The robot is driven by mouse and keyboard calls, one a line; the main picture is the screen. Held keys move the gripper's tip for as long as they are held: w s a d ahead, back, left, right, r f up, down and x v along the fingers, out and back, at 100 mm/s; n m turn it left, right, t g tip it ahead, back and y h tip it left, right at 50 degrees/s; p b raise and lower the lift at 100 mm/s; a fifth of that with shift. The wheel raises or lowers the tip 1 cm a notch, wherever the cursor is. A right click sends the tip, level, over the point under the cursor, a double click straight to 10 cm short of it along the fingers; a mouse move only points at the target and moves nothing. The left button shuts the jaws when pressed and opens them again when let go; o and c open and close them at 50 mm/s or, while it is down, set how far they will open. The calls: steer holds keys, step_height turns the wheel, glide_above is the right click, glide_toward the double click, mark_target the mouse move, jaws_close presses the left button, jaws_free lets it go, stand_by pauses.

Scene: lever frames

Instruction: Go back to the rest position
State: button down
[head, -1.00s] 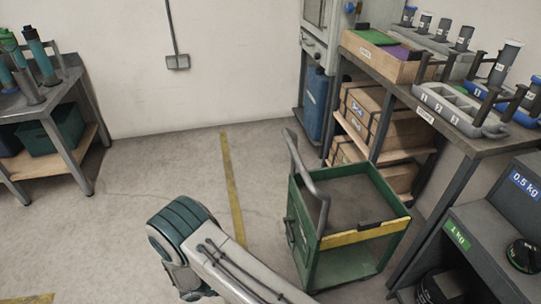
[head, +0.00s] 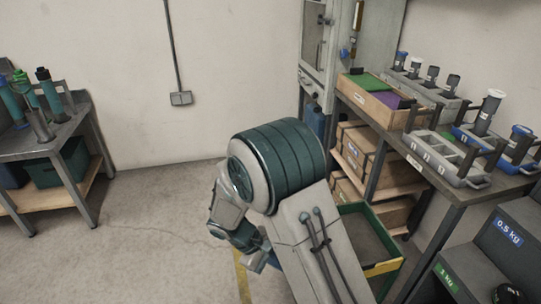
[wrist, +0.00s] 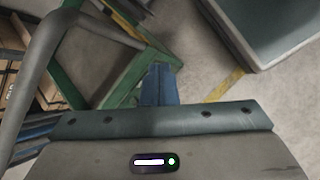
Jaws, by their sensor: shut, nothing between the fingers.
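My gripper shows in the wrist view (wrist: 160,84) as blue fingers that are shut with nothing between them. In that view it hangs above the floor, close to the frame of the green cart (wrist: 95,75); I cannot tell the exact gap. In the head view my arm is raised and folded in the middle of the picture.
A workbench (head: 455,188) on the right holds trays and a wooden box (head: 375,98). Weight shelves (head: 480,262) stand at the lower right. A table with bottles (head: 42,145) stands on the left. The floor (head: 150,240) between the table and my arm is clear.

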steer(key=s+d+r+m+t+y+p, duration=0.1)
steer(key=s+d+r+m+y+p, duration=0.1)
steer(key=r, duration=1)
steer(key=s+d+r+m+t+y+p, duration=0.1)
steer(key=s+d+r+m+y+p, duration=0.2)
steer(key=r, duration=1)
steer(key=s+d+r+m+t+y+p, duration=0.1)
steer(key=s+d+r+m+y+p, duration=0.1)
steer(key=s+d+r+m+p, duration=0.4)
steer(key=shift+s+d+r+y+p, duration=0.3)
steer(key=shift+s+d+r+p, duration=0.6)
steer(key=shift+r+p, duration=1.9)
steer(key=shift+r+b, duration=0.45)
